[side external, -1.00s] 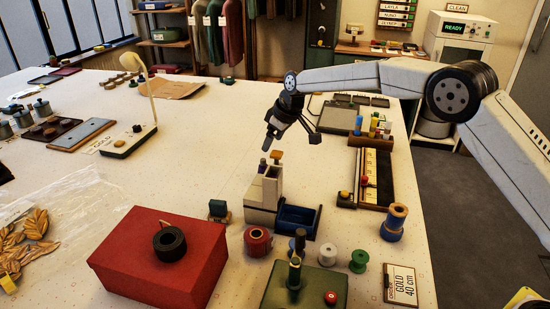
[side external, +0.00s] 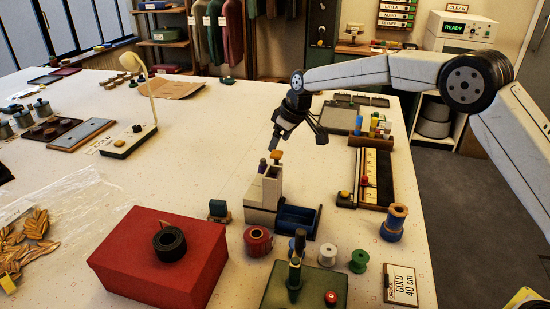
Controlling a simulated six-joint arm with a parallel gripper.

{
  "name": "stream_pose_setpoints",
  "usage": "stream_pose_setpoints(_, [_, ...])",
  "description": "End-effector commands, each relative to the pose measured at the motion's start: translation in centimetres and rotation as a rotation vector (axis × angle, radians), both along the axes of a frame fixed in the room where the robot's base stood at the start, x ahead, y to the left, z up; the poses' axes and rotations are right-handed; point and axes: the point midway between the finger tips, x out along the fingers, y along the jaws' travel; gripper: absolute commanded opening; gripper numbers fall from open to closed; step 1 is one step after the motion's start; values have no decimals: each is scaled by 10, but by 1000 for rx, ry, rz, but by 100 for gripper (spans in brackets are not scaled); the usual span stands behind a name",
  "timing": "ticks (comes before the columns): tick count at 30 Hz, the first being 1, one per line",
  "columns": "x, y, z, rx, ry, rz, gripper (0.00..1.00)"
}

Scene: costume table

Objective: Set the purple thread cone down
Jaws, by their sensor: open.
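A small purple piece, which looks like the purple thread cone (side external: 263,164), stands upright just behind and left of the top of a cream box-shaped holder (side external: 263,194). Its lower part is hidden by the holder. My gripper (side external: 273,147) is above and slightly right of the purple piece, pointing down, with a small gap between them. Its fingers are small and dark here. They are open, and I see nothing held between them.
An orange-topped piece (side external: 277,155) rises behind the holder, close under my gripper. A blue bin (side external: 298,218) adjoins the holder's front right. Spools, a red box (side external: 160,256) and a green base (side external: 318,287) stand nearer. The table left of the holder is clear.

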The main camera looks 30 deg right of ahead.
Motion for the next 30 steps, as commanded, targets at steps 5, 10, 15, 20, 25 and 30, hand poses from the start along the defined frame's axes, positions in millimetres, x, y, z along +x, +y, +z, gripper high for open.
stream_pose_setpoints(5, [-24,-14,1,-6,17,-52,84])
stream_pose_setpoints(10, [-51,-27,0,-12,33,-108,84])
stream_pose_setpoints(15, [-87,-42,-2,-19,51,-168,84])
stream_pose_setpoints(20, [-127,-56,-5,-24,69,-229,84])
stream_pose_setpoints(25, [-173,-70,-12,-29,88,-292,84])
stream_pose_setpoints(30, [-223,-82,-20,-33,104,-351,84])
